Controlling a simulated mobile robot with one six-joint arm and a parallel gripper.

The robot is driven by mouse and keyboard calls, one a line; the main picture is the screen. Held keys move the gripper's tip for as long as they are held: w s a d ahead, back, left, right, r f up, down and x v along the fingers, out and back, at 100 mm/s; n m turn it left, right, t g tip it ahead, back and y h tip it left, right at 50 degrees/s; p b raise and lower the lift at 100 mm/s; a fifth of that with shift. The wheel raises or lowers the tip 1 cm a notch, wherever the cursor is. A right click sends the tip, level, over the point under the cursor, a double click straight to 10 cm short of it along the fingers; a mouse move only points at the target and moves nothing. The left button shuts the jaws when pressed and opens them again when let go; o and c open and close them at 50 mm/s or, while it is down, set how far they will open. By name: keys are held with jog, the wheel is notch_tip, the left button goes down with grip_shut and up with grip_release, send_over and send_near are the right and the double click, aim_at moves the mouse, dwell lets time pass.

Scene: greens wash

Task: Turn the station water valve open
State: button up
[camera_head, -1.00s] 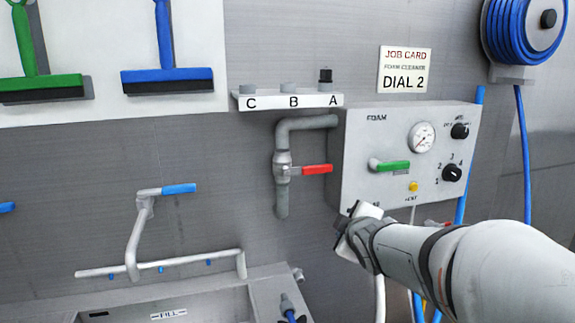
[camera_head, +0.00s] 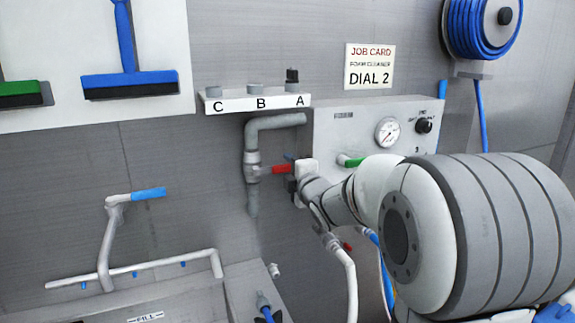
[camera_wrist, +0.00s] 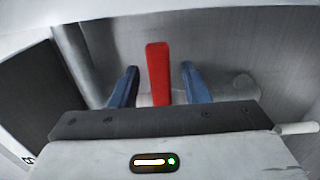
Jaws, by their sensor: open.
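The water valve (camera_head: 252,168) sits on a grey vertical pipe left of the foam panel. Its red lever (camera_head: 282,169) points right, roughly level and across the pipe. My gripper (camera_head: 294,177) is at the lever's right end. In the wrist view the red lever (camera_wrist: 158,75) stands between the two blue fingers of my gripper (camera_wrist: 159,69). The fingers are apart, with a visible gap on each side of the lever. The lever's outer end in the head view is hidden by my gripper.
A shelf marked C, B, A (camera_head: 235,103) is above the pipe. A blue-handled tap (camera_head: 148,194) stands over the sink at left.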

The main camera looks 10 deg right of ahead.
jog(key=shift+w+a, duration=0.1)
jog(key=shift+w, duration=0.5)
grip_shut()
